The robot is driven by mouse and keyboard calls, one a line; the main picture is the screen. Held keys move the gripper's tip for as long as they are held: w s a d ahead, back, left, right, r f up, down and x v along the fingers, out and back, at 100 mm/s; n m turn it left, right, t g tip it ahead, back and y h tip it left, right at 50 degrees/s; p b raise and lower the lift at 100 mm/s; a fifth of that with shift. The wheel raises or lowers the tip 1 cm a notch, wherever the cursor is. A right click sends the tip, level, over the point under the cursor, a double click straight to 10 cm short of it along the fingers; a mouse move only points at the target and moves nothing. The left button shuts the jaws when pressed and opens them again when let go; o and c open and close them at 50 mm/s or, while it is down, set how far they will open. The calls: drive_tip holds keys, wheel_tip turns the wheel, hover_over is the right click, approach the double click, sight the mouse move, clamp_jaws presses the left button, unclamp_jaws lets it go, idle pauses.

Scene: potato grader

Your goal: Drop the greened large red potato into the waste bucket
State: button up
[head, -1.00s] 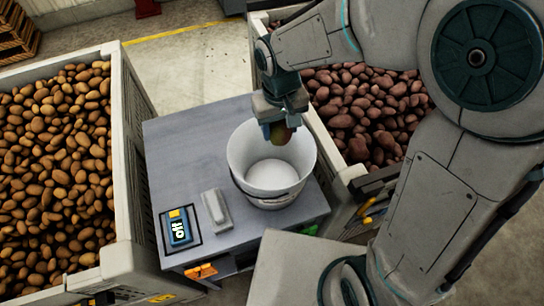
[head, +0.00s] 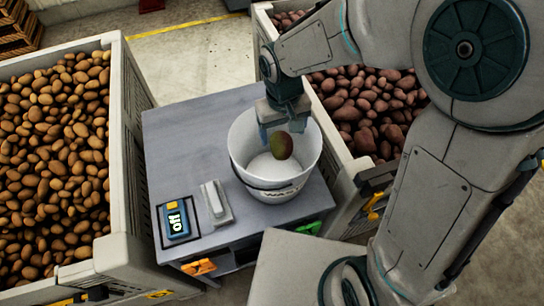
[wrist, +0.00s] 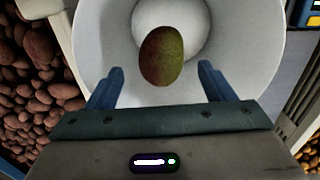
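The greened red potato (head: 281,146), dark reddish with a green tint, is in the air over the mouth of the white waste bucket (head: 246,178). In the wrist view the potato (wrist: 161,56) shows beyond my fingertips, apart from both fingers. My gripper (head: 276,128) is above the bucket. In the wrist view its two blue fingers (wrist: 160,83) are spread wide with nothing between them. The bucket's inner floor (wrist: 175,20) shows white and bare behind the potato.
The bucket stands on a grey table (head: 185,135) with a blue device (head: 176,221) and a grey-white block (head: 216,202) to its left. A crate of brown potatoes (head: 122,150) is at the left. A crate of red potatoes (head: 333,160) is behind at the right.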

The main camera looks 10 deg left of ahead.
wheel_tip(320, 180, up, 14)
drive_tip(key=b, duration=0.1)
drive_tip(key=shift+a, duration=0.15)
idle(0.5)
drive_tip(key=shift+f, duration=0.1)
drive_tip(key=s+d+f+m+t, duration=0.1)
drive_tip(key=s+d+m, duration=0.2)
drive_tip(key=d, duration=0.8)
drive_tip(key=s+d+f+m+t, duration=0.2)
drive_tip(key=s+d+m, duration=0.1)
drive_tip(key=d, duration=0.8)
drive_tip(key=shift+s+d+f+t, duration=0.25)
drive_tip(key=shift+s+d+t, duration=0.05)
drive_tip(key=shift+s, duration=0.6)
idle(0.4)
